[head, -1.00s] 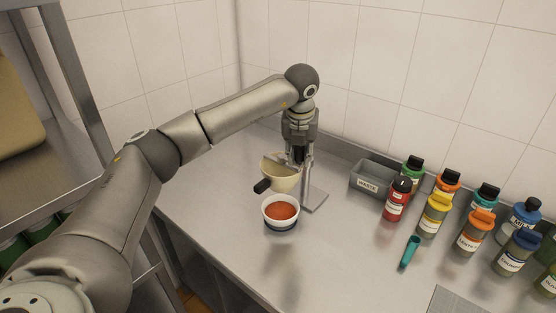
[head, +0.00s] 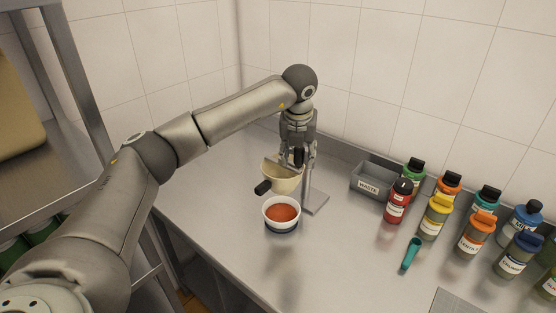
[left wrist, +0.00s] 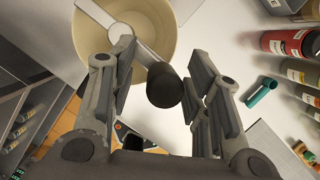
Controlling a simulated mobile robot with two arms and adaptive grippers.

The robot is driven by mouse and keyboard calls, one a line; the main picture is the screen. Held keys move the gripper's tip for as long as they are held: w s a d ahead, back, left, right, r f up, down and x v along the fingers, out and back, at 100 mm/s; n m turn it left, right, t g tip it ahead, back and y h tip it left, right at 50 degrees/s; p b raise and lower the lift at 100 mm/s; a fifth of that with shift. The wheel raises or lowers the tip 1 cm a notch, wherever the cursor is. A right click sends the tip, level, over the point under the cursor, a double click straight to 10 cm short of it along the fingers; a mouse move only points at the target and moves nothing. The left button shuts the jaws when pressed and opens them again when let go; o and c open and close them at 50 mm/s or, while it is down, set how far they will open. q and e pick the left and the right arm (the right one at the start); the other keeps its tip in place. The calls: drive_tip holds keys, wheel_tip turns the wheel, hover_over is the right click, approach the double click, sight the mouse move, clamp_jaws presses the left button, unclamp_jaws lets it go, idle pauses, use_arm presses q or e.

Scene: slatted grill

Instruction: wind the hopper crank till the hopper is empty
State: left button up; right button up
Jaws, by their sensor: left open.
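The cream hopper (head: 287,182) is held on a metal stand above the counter. In the left wrist view the hopper (left wrist: 168,22) shows a pale bar across its mouth, ending in a black crank knob (left wrist: 165,86). The visible inside looks plain cream; I cannot tell if anything lies deeper. My left gripper (head: 300,162) points down at the hopper, open, its fingers on either side of the knob with gaps visible. A black stub (head: 263,187) juts from the hopper's left side. A white bowl with a dark base (head: 282,228) holds red-orange contents below. My right gripper is not in view.
A grey bin (head: 368,188) stands right of the stand near the wall. Several capped bottles fill the right side, including a red one (head: 398,205). A teal scoop (head: 411,253) lies in front. The counter's left front is clear. A metal shelf stands at left.

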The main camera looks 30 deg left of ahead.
use_arm(q)
drive_tip(key=p+v, duration=0.2)
drive_tip(key=v, duration=0.4)
drive_tip(key=shift+r+p, duration=0.3)
drive_tip(key=shift+r, duration=0.05)
drive_tip(key=shift+s, duration=0.1)
